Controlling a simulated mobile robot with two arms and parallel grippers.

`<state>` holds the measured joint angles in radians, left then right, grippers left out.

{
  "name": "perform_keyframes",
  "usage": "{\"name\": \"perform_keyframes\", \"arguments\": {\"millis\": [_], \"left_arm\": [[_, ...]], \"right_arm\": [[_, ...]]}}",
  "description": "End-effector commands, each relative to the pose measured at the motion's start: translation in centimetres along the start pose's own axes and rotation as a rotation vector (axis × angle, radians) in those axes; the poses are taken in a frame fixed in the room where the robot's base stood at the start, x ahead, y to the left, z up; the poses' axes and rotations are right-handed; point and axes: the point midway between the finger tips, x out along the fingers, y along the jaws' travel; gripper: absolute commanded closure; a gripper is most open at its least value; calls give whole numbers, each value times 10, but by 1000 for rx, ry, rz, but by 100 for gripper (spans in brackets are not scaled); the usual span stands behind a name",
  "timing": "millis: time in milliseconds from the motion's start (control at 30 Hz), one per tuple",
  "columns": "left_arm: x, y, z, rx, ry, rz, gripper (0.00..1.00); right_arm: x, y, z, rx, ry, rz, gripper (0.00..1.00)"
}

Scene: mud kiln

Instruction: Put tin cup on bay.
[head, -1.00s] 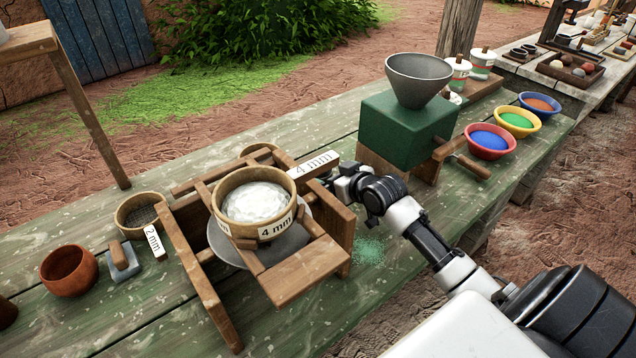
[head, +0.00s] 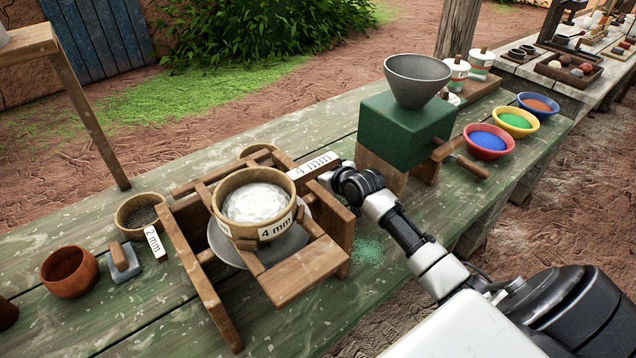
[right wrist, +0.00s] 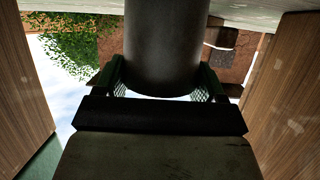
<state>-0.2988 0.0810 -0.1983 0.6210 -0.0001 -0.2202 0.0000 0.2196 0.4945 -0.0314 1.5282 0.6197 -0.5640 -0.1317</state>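A dark grey cylinder, which looks like the tin cup (right wrist: 163,45), is between the two fingers of my right gripper (right wrist: 163,86) in the right wrist view. The fingers meet its sides with no clear gap. In the head view my right wrist (head: 358,185) reaches behind the right side of the wooden sieve stand (head: 300,270), by the "4 mm" board (head: 314,165). The stand hides the fingers and the cup there. No part is clearly marked as the bay; wooden walls (right wrist: 25,80) flank my gripper in the wrist view. My left gripper is not in view.
A 4 mm sieve of white material (head: 257,203) sits on the stand. A green mill with a grey funnel (head: 405,130) stands right of my wrist. Coloured bowls (head: 489,141) lie farther right; a brown pot (head: 69,271) and 2 mm sieve (head: 140,213) are left.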

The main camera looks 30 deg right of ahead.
Motion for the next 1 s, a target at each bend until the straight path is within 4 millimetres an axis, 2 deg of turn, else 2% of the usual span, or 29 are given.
{"name": "perform_keyframes", "arguments": {"millis": [33, 100, 133, 367, 467, 800, 1000], "left_arm": [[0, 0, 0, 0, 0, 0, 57], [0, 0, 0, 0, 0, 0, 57], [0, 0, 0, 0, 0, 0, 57], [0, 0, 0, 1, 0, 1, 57], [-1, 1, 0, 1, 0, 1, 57], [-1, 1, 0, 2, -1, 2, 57], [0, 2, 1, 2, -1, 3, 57]], "right_arm": [[0, 0, 0, 0, 0, 0, 44], [0, 0, 0, 0, 0, 0, 55], [0, 0, 0, 0, 0, 0, 57], [-2, 0, -4, -1, 1, 0, 57], [-6, 0, -16, -2, 4, 0, 57], [-31, 0, -76, -2, 4, 0, 57], [-38, 0, -92, -1, 1, 0, 57]]}}
